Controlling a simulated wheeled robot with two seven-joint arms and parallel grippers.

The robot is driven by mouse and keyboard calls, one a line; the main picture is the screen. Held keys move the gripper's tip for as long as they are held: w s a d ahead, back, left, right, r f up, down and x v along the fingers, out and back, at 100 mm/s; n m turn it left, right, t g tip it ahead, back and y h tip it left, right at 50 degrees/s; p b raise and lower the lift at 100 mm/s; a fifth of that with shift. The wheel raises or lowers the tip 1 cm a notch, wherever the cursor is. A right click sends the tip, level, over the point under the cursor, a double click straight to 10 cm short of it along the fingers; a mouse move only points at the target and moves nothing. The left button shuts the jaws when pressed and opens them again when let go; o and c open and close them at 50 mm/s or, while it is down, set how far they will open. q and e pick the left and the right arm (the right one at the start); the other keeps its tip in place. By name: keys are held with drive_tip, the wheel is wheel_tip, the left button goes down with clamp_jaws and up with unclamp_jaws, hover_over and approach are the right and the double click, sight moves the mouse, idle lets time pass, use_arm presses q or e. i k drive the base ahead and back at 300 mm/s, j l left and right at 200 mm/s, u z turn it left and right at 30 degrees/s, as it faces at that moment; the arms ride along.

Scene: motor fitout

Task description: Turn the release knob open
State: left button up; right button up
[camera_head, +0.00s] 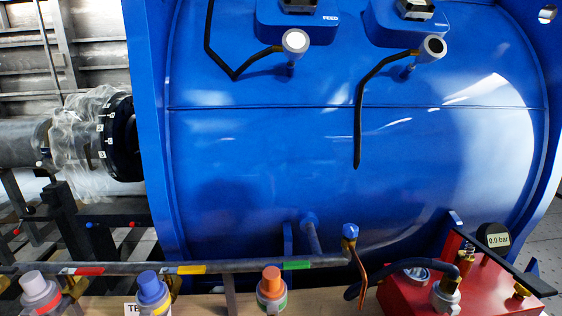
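A red box-shaped unit (405,297) stands at the bottom right, cut off by the lower edge. A round gauge (495,238) on it reads "0.0 bar". A small brass-coloured knob (521,290) sits on the unit's right side, under a black bar (505,265). A second small brass-coloured part (468,248) shows near the gauge. I cannot tell for certain which is the release knob, or whether it is open. A grey fitting (446,290) with a dark hose stands on the unit's front. Neither of my grippers is in view.
A large blue motor housing (330,150) fills the middle. A grey rail (130,267) with coloured bands runs low across the left. A plastic-wrapped shaft (85,135) is at left.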

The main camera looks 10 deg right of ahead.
sight(522, 290)
drive_tip(key=z, duration=1.5)
drive_tip(key=i+l, duration=0.55)
drive_tip(key=k+l+z, duration=0.2)
